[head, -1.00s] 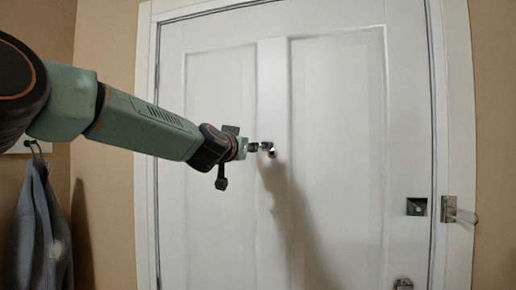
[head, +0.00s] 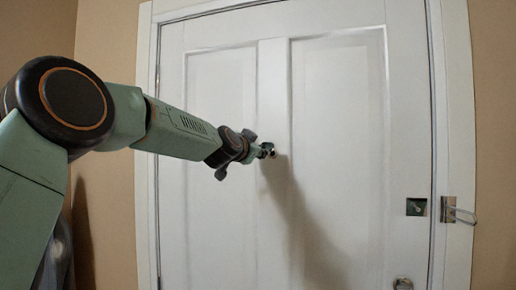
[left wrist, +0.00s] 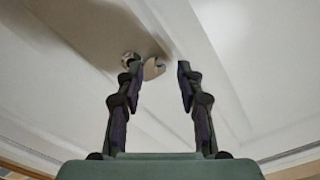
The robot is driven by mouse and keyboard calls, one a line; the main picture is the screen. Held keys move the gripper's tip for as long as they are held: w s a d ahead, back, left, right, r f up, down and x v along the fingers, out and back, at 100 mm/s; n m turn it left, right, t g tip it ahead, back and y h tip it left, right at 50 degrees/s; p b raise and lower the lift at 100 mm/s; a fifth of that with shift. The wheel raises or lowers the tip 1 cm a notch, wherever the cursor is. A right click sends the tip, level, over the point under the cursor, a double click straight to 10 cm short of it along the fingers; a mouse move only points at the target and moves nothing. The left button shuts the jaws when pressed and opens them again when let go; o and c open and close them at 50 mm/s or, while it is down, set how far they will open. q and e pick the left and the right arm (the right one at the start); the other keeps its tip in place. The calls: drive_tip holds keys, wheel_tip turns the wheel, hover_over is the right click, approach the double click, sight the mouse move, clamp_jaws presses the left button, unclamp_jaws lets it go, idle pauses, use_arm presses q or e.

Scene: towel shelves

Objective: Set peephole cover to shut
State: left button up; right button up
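The peephole (left wrist: 128,58) is a small round metal fitting on the white door (head: 338,150). Its cover (left wrist: 153,68) is a small pale metal piece beside the peephole in the left wrist view, not over it. My left gripper (left wrist: 158,68) is open, with its two fingers apart. The cover lies between the fingertips in that picture, close to the left one; I cannot tell if they touch. In the head view my left gripper (head: 264,150) is at the peephole (head: 271,151) and partly hides it and the cover. My right gripper is not in view.
A metal latch (head: 458,211) is on the frame at the right, beside a square lock plate (head: 416,207) on the door. A round knob (head: 403,284) is below. A dark garment (head: 58,255) hangs at the lower left, partly behind my arm. The door face is otherwise clear.

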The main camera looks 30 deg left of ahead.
use_arm(q)
drive_tip(key=shift+x, duration=1.1)
drive_tip(key=shift+s, duration=0.2)
drive_tip(key=c, duration=0.4)
clamp_jaws()
